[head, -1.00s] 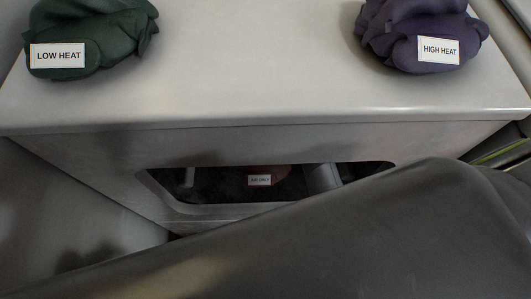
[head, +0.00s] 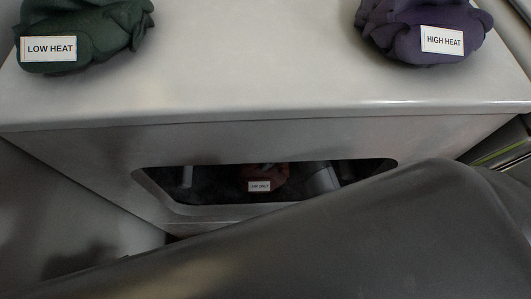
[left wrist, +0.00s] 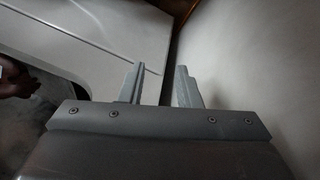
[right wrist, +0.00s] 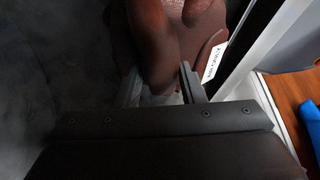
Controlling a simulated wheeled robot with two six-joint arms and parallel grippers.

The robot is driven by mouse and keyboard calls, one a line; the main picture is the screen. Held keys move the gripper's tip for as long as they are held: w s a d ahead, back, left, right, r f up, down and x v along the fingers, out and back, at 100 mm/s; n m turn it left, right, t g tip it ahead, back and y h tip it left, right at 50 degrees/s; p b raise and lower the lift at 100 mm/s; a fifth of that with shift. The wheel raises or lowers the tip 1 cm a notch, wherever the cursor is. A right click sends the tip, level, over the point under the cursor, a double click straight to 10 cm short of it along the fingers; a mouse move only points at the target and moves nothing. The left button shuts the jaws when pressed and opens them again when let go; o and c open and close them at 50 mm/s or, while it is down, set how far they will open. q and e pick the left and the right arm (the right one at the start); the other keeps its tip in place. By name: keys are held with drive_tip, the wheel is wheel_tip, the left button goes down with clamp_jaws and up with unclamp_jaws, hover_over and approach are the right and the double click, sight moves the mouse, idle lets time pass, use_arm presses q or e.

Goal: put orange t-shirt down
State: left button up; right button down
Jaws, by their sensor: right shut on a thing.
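The orange t-shirt is a crumpled bundle, dark reddish in the shade, with a white label reading "AIR ONLY" (head: 260,186). It shows inside the dark opening in the front of the white machine. In the right wrist view the bundle (right wrist: 180,35) fills the top middle, its label at the right. My right gripper (right wrist: 160,85) is shut on its lower folds. My left gripper (left wrist: 158,85) has its fingers apart with nothing between them, beside a pale machine wall. The bundle's underside is hidden.
A green bundle labelled "LOW HEAT" (head: 115,28) and a purple bundle labelled "HIGH HEAT" (head: 400,30) sit on the white machine's top (head: 250,75). The opening's lower rim (head: 215,212) is partly covered by my arm. A blue thing (right wrist: 298,84) lies on a wooden surface.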

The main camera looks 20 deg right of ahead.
drive_tip(key=shift+f, duration=0.15)
drive_tip(key=c, duration=0.9)
unclamp_jaws()
use_arm(q)
drive_tip(key=shift+f, duration=0.1)
use_arm(e)
drive_tip(key=shift+r, duration=0.4)
drive_tip(key=shift+d+r, duration=0.15)
drive_tip(key=shift+r, duration=0.55)
use_arm(q)
drive_tip(key=f+p, duration=0.1)
drive_tip(key=s+a+f+g+p, duration=0.1)
drive_tip(key=p, duration=0.1)
drive_tip(key=s+f+g+p, duration=0.1)
drive_tip(key=f, duration=0.1)
drive_tip(key=shift+s+a+f+y, duration=0.1)
drive_tip(key=shift+a+y, duration=0.1)
drive_tip(key=shift+y, duration=0.2)
use_arm(e)
drive_tip(key=v, duration=1.1)
drive_tip(key=shift+d, duration=0.1)
